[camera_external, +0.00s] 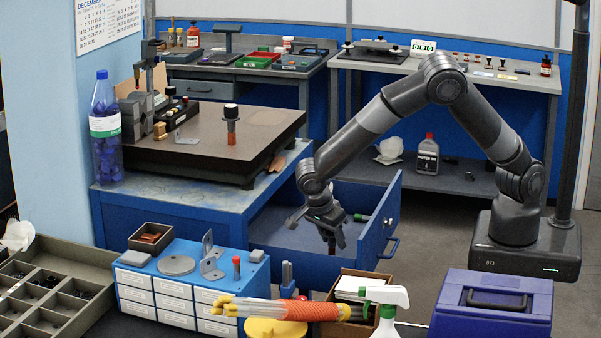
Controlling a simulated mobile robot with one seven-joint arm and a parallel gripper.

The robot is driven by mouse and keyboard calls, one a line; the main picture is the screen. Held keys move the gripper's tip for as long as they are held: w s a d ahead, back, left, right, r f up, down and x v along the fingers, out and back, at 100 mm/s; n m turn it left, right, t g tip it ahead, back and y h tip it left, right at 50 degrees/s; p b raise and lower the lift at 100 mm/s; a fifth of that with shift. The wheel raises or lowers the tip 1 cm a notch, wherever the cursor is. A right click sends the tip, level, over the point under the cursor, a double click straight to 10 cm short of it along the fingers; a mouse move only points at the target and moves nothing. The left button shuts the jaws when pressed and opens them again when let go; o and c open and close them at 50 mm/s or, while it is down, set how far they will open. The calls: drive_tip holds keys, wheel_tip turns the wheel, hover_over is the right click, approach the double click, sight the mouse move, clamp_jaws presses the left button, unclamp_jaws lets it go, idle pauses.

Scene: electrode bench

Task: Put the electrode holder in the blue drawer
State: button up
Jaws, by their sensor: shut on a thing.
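The blue drawer (376,236) is pulled out of the blue cabinet under the stone plate, open at the top. My gripper (332,243) points down at the drawer's opening, left of its front panel. It is shut on a small dark piece with a brownish lower end (332,250), which looks like the electrode holder. The fingers hide most of this piece. I cannot tell whether its lower end is inside the drawer or above it. A black-capped copper-coloured piece (231,125) stands upright on the stone plate (262,122).
A green-ended dark tool (361,217) shows near the drawer front. In the foreground are a blue small-parts cabinet (240,263), an orange-sleeved hand model (290,311), a spray bottle (386,305) and a blue case (492,306). A bottle of blue caps (105,130) stands at the cabinet's left corner.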

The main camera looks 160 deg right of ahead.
drive_tip(key=shift+f, duration=1.15)
drive_tip(key=shift+f, duration=0.15)
drive_tip(key=o, duration=1.1)
drive_tip(key=shift+o, duration=0.2)
drive_tip(key=v, duration=1.2)
drive_tip(key=shift+r, duration=0.2)
